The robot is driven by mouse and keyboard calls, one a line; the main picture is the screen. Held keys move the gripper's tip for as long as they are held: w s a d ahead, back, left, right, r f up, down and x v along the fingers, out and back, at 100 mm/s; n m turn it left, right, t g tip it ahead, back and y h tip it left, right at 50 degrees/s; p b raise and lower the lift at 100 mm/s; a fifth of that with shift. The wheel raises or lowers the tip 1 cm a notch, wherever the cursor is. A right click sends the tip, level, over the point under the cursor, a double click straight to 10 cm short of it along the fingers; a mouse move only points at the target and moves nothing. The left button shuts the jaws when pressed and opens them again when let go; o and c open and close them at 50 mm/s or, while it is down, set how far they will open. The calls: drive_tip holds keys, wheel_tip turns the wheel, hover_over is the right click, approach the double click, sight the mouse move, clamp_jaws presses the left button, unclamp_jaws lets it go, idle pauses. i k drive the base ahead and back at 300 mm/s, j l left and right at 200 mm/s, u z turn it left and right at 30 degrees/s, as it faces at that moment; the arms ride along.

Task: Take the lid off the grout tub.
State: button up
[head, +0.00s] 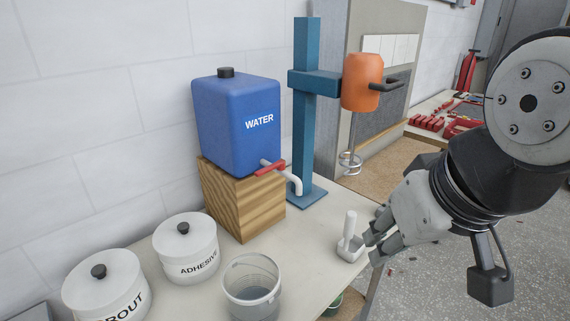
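The grout tub (108,300) is a white round tub marked "GROUT" at the bottom left, cut off by the lower picture edge. Its white lid (75,283) sits on top, with a black knob (98,271) in the middle. My gripper (373,248) is at the right of the picture, far from the tub, beside a small white upright-handled tool (350,239) at the bench's right edge. Its fingertips look spread apart with nothing between them. I cannot tell whether a finger touches the tool.
A lidded adhesive tub (190,262) stands right of the grout tub, with a clear bucket (251,290) in front. Behind are a blue water tank (232,125) on a wooden block (238,202) and a mixer stand (306,120) with an orange mixer (361,82). The bench (325,235) is bare in its middle.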

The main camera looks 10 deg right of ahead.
sight(102, 278)
drive_tip(key=i+l, duration=0.1)
drive_tip(key=l, duration=0.65)
drive_tip(key=i+l, duration=0.15)
drive_tip(key=l, duration=0.25)
drive_tip(key=l+u, duration=0.1)
drive_tip(key=u, duration=0.3)
drive_tip(key=l+u, duration=0.1)
drive_tip(key=u, duration=0.3)
drive_tip(key=l+u, duration=0.1)
drive_tip(key=u, duration=0.35)
drive_tip(key=l+u, duration=0.1)
drive_tip(key=u, duration=0.3)
